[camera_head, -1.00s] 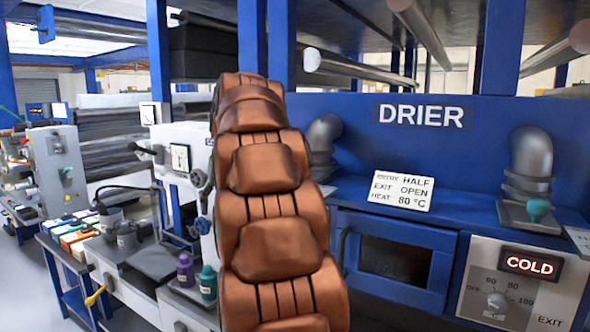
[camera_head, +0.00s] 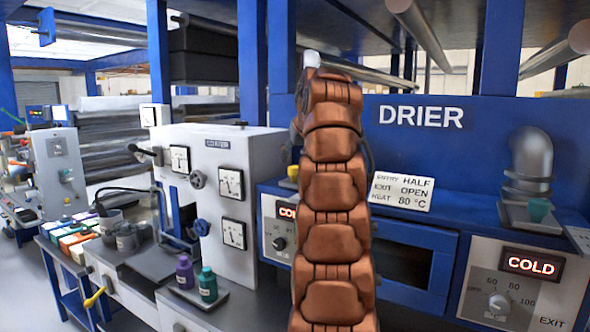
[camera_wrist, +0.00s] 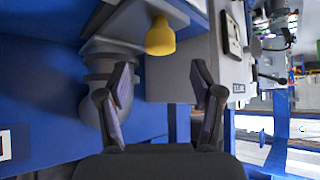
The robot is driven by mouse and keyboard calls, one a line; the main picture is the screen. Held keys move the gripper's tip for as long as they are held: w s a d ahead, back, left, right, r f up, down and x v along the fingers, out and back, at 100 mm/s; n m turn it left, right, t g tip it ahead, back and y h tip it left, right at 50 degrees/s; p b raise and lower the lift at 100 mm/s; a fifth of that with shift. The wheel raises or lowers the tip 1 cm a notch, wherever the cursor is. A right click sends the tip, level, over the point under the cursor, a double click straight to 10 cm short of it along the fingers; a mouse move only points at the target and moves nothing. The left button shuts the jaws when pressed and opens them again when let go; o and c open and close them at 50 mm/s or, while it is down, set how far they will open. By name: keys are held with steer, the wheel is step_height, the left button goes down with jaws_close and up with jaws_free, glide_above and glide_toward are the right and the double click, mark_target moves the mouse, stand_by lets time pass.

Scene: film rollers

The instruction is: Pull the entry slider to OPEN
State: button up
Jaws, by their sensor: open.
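A yellow knob (camera_wrist: 160,38) sits on a grey plate at the foot of a grey bent duct (camera_wrist: 98,80) in the wrist view. I take it for the entry slider's handle; its setting cannot be read. In the head view the yellow knob (camera_head: 293,171) shows just left of my brown arm, which hides the entry duct. My gripper (camera_wrist: 161,82) is open and empty, its fingers apart, with the knob beyond the fingertips and not touched. The gripper is hidden in the head view.
A card (camera_head: 402,190) on the blue drier reads ENTRY HALF, EXIT OPEN, HEAT 80 °C. The exit duct (camera_head: 531,160) has a teal knob (camera_head: 540,210). A COLD display (camera_head: 531,263) is lower right. A white gauge cabinet (camera_head: 225,155) and bottles (camera_head: 207,284) stand left.

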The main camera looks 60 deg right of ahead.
mark_target(295, 167)
steer(key=x, duration=0.6)
steer(key=shift+w+d+f, duration=0.1)
steer(key=shift+w+f, duration=0.1)
steer(key=shift+f, duration=0.1)
jaws_close()
stand_by(0.4)
